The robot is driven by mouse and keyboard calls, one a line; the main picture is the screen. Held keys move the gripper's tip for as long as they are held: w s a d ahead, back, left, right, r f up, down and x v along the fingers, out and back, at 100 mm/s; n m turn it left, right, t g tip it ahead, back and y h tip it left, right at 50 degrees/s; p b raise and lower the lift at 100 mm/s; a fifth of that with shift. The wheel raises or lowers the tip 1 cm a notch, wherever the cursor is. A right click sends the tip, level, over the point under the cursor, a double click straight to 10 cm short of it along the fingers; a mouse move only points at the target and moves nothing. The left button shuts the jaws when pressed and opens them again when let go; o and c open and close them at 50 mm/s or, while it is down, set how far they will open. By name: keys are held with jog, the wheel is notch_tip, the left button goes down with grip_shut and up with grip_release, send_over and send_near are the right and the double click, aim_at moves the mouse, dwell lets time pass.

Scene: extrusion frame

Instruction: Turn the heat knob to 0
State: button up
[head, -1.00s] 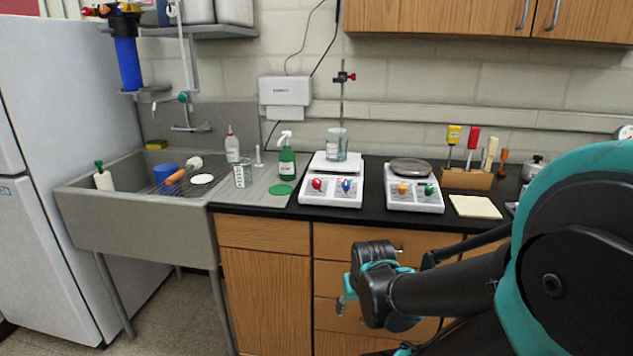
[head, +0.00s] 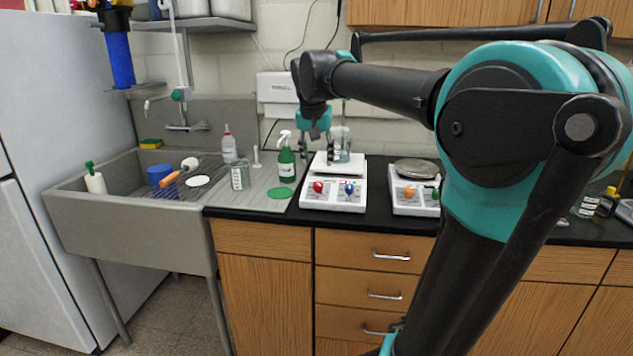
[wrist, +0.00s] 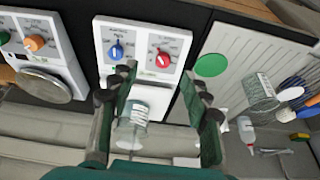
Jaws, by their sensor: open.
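A white hotplate (head: 334,205) stands on the black counter with a red knob (head: 318,187) on the left and a blue knob (head: 349,189) on the right of its front panel. In the wrist view the panel is upside down, with the red knob (wrist: 163,59) right and the blue knob (wrist: 117,51) left. Their printed labels are too small to read surely. A glass beaker (wrist: 131,128) is on the plate. My gripper (head: 317,152) is open and empty above the hotplate, its fingers apart and touching neither knob.
A second hotplate (head: 416,205) with an orange knob (head: 409,192) and a green knob stands to the right, partly hidden by my arm. A green spray bottle (head: 286,165) and a green disc (head: 281,193) are left of the first hotplate. The sink (head: 130,225) is further left.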

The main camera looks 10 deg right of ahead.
aim_at(318, 184)
notch_tip(318, 184, up, 4)
jog(key=w, duration=0.2)
jog(key=x, duration=1.7)
jog(key=shift+s+a+f, duration=0.1)
jog(key=shift+a+f, duration=0.15)
grip_shut()
